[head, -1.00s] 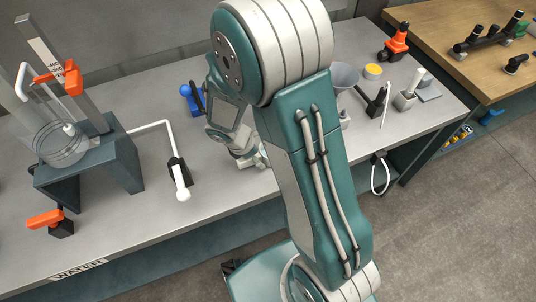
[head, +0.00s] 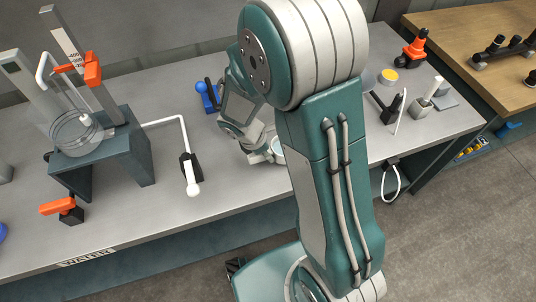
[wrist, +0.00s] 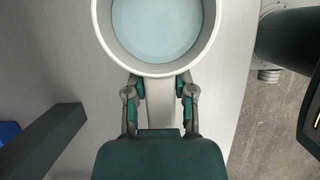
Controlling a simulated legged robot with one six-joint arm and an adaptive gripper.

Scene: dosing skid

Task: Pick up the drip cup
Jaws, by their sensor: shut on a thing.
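The drip cup (wrist: 158,35) is a round, pale cup with a light blue inside and a flat handle. It fills the top middle of the wrist view. My gripper (wrist: 160,88) is shut on the cup's handle, with one finger on each side of it. In the head view, the cup's pale rim (head: 278,150) shows beside my gripper (head: 264,152), partly hidden behind my arm. I cannot tell from these views whether the cup is clear of the bench.
The grey bench (head: 240,195) carries a stand with a glass vessel (head: 76,132) and a white bent spout (head: 190,165) at left. A blue-handled valve (head: 208,95) stands behind my gripper. An orange-topped fitting (head: 415,48) and a small pot (head: 388,76) stand at right.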

